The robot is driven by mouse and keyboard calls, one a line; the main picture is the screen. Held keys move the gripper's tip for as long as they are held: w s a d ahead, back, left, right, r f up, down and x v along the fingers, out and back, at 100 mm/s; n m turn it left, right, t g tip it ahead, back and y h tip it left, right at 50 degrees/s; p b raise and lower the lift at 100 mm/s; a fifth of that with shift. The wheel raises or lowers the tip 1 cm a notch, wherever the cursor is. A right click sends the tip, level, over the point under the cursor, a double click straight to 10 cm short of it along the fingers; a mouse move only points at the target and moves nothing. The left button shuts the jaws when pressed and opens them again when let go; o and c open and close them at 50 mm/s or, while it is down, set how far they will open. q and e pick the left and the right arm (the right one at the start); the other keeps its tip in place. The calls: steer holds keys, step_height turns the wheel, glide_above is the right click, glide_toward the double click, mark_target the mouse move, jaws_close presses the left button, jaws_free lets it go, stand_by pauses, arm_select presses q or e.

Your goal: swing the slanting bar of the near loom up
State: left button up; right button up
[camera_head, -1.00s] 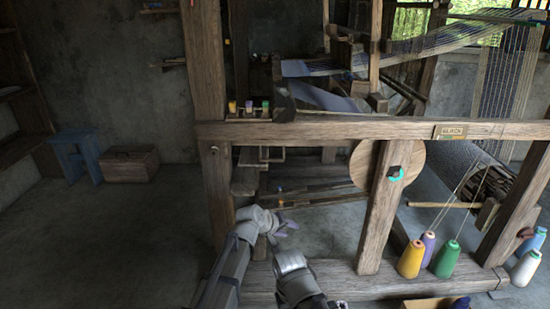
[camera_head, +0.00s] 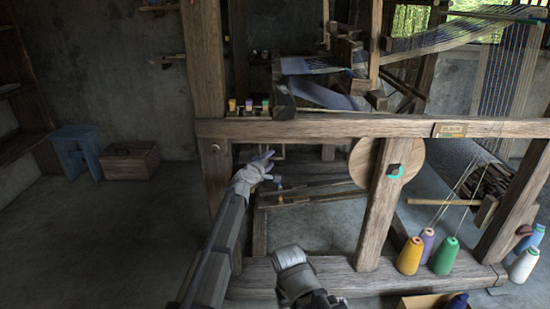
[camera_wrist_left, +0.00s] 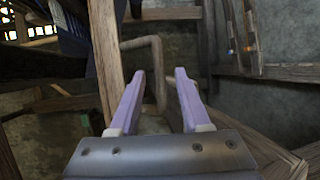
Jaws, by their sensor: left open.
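The near loom is a wooden frame with a long horizontal beam (camera_head: 330,129) and thick posts. My left gripper (camera_head: 271,164) reaches through its left opening, under the beam, with lavender fingers apart and nothing between them. In the left wrist view my left gripper (camera_wrist_left: 155,95) points at a bent rod (camera_wrist_left: 157,62), which stands beyond the fingertips. A wooden bar (camera_wrist_left: 106,50) runs up close by the left finger. Several thin bars (camera_head: 325,186) lie low inside the frame. I cannot tell surely which one is the slanting bar. Fingers of my right gripper do not show.
A post (camera_head: 376,215) with a cyan-ringed knob and a wooden disc (camera_head: 362,163) stands right of the opening. Several thread cones, one green (camera_head: 444,257), stand at right on the bottom beam. A blue stool (camera_head: 76,150) and wooden box (camera_head: 130,161) stand at left on clear floor.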

arm_select(q)
steer(key=x, duration=0.5)
steer(key=shift+w+f+b, duration=0.1)
steer(key=shift+w+b, duration=0.1)
steer(key=shift+b, duration=0.2)
steer(key=shift+c, duration=0.4)
steer(key=shift+s, duration=0.1)
jaws_close()
stand_by(0.5)
